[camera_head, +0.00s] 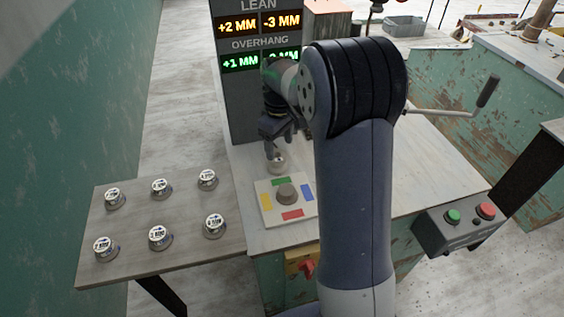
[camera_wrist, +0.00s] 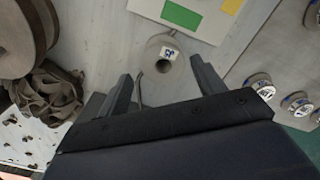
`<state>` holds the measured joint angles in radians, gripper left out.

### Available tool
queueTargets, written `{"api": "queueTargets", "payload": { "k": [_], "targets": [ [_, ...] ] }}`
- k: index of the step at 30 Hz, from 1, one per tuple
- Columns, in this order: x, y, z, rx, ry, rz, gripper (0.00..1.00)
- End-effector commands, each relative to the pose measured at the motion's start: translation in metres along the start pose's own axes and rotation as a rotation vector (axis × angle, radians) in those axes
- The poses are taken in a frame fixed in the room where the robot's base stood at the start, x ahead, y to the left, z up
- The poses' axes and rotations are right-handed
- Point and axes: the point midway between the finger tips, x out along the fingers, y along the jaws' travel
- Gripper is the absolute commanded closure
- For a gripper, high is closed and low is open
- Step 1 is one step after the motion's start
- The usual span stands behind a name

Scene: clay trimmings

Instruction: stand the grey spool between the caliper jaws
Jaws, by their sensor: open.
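My gripper (camera_head: 279,138) is open and points down over the table. In the wrist view its two fingers (camera_wrist: 161,70) stand apart, with a small grey round piece (camera_wrist: 163,58) with a white label between their tips in the picture. This piece, which may be the grey spool, stands upright on the pale tabletop; in the head view it shows just below the fingers (camera_head: 277,163). I cannot tell whether the fingertips are beside it or still above it. I cannot make out the caliper jaws; my arm hides part of the table.
A pale plate (camera_head: 264,187) with coloured marks and a grey knob lies just in front. Several similar labelled pieces stand on a side board (camera_head: 130,230). A dark display panel (camera_head: 235,100) rises behind. A brown-grey clump (camera_wrist: 45,92) and large round discs (camera_wrist: 20,35) are near the gripper.

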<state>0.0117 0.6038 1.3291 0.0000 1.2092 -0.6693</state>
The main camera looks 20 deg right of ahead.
Motion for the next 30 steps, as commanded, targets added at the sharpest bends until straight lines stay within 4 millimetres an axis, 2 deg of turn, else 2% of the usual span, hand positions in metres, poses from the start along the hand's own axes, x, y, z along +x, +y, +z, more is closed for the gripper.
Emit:
{"api": "queueTargets", "payload": {
  "k": [1,8,16,26,30],
  "targets": [
    [0.007,0.000,0.001,0.001,-0.002,-0.002,0.35],
    [0.025,-0.001,-0.001,0.002,-0.001,-0.001,0.35],
    [0.063,-0.002,-0.006,0.003,-0.001,-0.001,0.35],
    [0.069,-0.002,-0.006,0.003,0.001,0.001,0.36],
    [0.069,-0.002,-0.006,0.003,0.001,0.000,0.47]
  ]
}}
